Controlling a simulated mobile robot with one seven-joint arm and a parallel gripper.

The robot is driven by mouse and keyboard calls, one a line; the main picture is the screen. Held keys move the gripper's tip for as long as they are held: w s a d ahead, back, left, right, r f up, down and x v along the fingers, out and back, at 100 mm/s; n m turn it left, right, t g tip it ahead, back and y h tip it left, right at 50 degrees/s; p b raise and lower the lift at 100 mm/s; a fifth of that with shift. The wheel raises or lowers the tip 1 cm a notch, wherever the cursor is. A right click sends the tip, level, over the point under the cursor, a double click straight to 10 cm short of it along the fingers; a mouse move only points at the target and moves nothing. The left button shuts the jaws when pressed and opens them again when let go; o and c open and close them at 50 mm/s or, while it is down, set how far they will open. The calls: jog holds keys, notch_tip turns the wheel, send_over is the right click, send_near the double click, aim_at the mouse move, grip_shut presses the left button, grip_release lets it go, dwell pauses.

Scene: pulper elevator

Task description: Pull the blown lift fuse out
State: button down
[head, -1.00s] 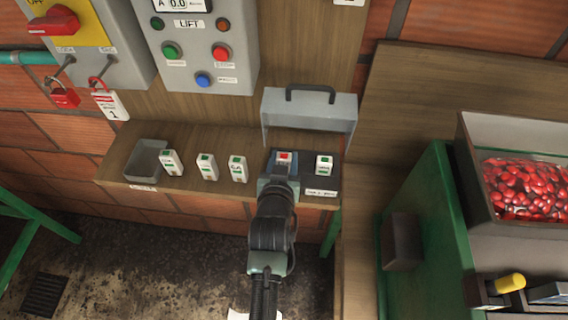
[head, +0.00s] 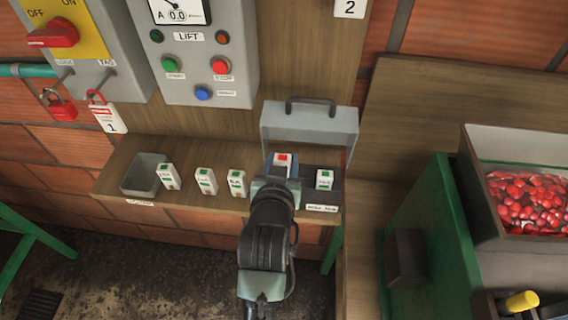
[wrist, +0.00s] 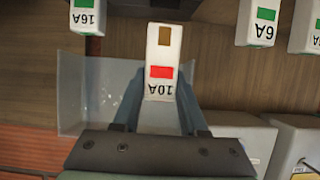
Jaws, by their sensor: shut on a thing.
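The lift fuse, a white block with a red mark and "10A" (wrist: 161,62), stands between the two fingers of my gripper (wrist: 160,92) in the wrist view. My gripper is shut on it. In the head view the fuse (head: 282,160) shows just above my gripper (head: 279,174), higher than the neighbouring 16A fuse (head: 324,180). The dark fuse holder (head: 314,196) is partly hidden behind my arm, and the fuse's lower end is hard to see. The fuse looks raised from the holder. The 16A fuse, with a green mark (wrist: 88,14), is to the left in the wrist view.
Several green-marked fuses, including a 6A one (head: 237,184), stand on the wooden shelf (head: 215,207) left of the holder. A grey tray (head: 142,175) is at the shelf's left end. The raised grey cover (head: 310,126) is behind. The lift control box (head: 197,60) hangs above.

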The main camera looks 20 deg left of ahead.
jog(key=s+d+b, duration=0.1)
jog(key=s+d, duration=0.1)
jog(key=s, duration=0.6)
jog(key=s+d+f+b, duration=0.1)
jog(key=s+d+b, duration=0.1)
jog(key=s, duration=0.7)
jog(key=shift+s+d+f, duration=0.15)
jog(key=shift+d, duration=0.35)
